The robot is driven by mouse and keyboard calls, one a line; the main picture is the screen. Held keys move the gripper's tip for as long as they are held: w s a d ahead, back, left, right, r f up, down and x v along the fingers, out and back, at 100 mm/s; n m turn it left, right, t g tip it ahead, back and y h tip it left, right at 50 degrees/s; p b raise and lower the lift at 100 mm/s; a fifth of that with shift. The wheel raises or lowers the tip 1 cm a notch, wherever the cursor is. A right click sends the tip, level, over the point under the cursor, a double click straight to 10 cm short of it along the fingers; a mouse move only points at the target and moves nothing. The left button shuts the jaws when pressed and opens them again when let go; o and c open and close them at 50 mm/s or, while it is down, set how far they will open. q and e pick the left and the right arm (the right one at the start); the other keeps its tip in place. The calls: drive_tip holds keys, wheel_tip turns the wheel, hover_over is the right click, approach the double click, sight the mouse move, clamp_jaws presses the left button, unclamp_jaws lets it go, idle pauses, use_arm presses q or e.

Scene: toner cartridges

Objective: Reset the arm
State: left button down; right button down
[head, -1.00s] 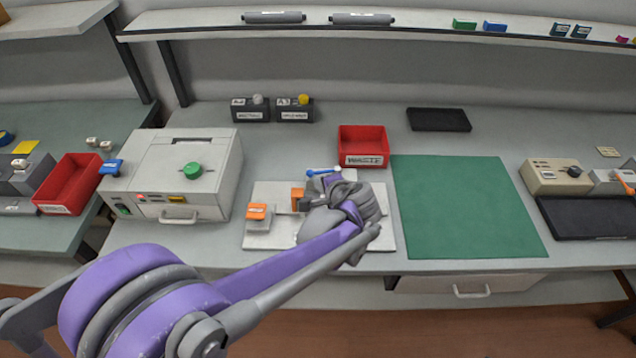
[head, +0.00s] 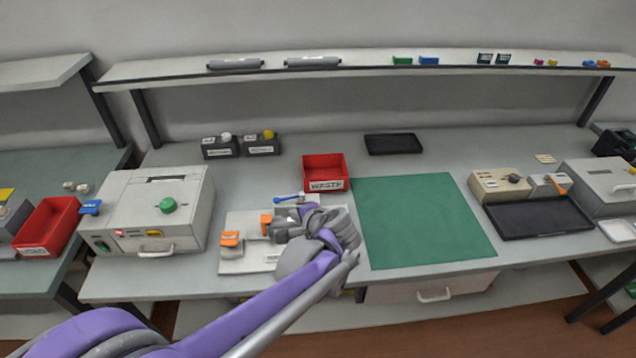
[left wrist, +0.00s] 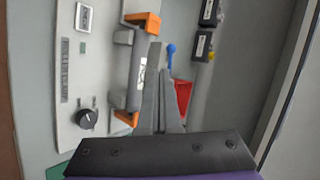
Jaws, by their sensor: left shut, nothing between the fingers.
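My left arm reaches from the bottom left to the middle of the bench in the head view. Its left gripper (head: 276,229) is over the light panel (head: 238,265) with orange clips. The left wrist view shows the gripper's fingers (left wrist: 158,85) together with nothing between them. In that view the panel (left wrist: 75,148) has a black knob (left wrist: 87,119), and orange clips (left wrist: 146,22) sit at the ends of a grey cylinder (left wrist: 136,75) beside the fingers. I cannot tell whether the fingers touch it. My right gripper is not in view.
A red waste bin (head: 325,170) stands behind the panel, with a blue-handled tool (head: 287,199) in front of it. A white machine with a green knob (head: 167,205) is at the left. A green mat (head: 420,220) lies clear at the right. Two grey cylinders (head: 235,64) lie on the shelf.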

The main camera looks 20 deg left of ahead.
use_arm(q)
drive_tip(key=s+d+f+n+h, duration=0.2)
drive_tip(key=s+d+n+h, duration=0.1)
drive_tip(key=s, duration=0.8)
drive_tip(key=s+d+f+n+g+h, duration=0.1)
drive_tip(key=s+d+f+n+h, duration=0.2)
drive_tip(key=s, duration=0.8)
drive_tip(key=d+n+h, duration=0.1)
drive_tip(key=d+h, duration=0.1)
drive_tip(key=shift+d, duration=0.35)
